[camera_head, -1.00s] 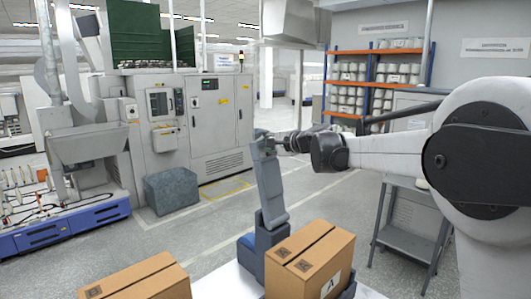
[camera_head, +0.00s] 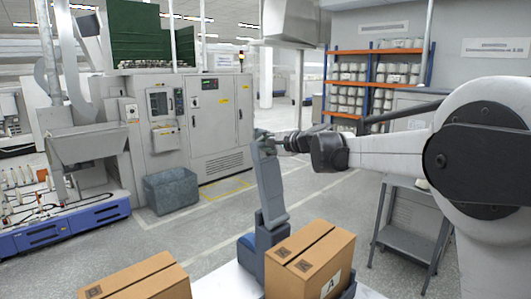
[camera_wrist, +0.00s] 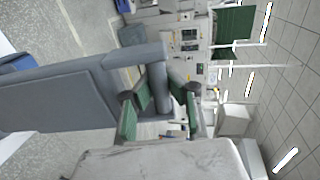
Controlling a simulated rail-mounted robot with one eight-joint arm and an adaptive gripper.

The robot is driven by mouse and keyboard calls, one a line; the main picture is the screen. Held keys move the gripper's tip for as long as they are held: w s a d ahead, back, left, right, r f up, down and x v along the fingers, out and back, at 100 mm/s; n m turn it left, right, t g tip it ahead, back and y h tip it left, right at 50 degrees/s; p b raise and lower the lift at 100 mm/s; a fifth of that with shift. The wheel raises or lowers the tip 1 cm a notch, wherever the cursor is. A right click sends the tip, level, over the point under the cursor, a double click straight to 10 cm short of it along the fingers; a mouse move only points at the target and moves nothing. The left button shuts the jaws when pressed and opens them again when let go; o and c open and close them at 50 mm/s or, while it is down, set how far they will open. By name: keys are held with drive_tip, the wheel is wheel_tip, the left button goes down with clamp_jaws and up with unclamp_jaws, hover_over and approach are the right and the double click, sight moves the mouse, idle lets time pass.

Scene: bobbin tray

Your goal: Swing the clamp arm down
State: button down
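The clamp arm (camera_head: 271,190) is a grey-blue bar standing nearly upright from its base (camera_head: 252,258), just behind a cardboard box in the head view. In the wrist view the clamp arm (camera_wrist: 55,97) reaches in from the left and ends in a round crossbar (camera_wrist: 158,85). My gripper (camera_head: 268,141) is at the top end of the clamp arm. In the wrist view my gripper (camera_wrist: 160,95) has its green-padded fingers on both sides of the crossbar, apparently closed against it. In the head view the fingertips are small and partly hidden.
A cardboard box (camera_head: 311,259) marked A stands close in front of the clamp base. Another box (camera_head: 140,280) is at the lower left. A grey stand (camera_head: 412,235) is to the right. Grey cabinets and a grey bin (camera_head: 171,191) stand farther back, with open floor between.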

drive_tip(key=s+d+b, duration=0.1)
drive_tip(key=s+d, duration=0.4)
drive_tip(key=d, duration=0.1)
drive_tip(key=shift+s+d+f, duration=0.2)
drive_tip(key=shift+s+f, duration=0.05)
drive_tip(key=shift+s, duration=0.05)
drive_tip(key=c, duration=2.2)
unclamp_jaws()
drive_tip(key=shift+s+r, duration=0.1)
drive_tip(key=shift+r, duration=0.05)
drive_tip(key=shift+c, duration=0.2)
drive_tip(key=o, duration=0.6)
drive_tip(key=shift+c, duration=0.2)
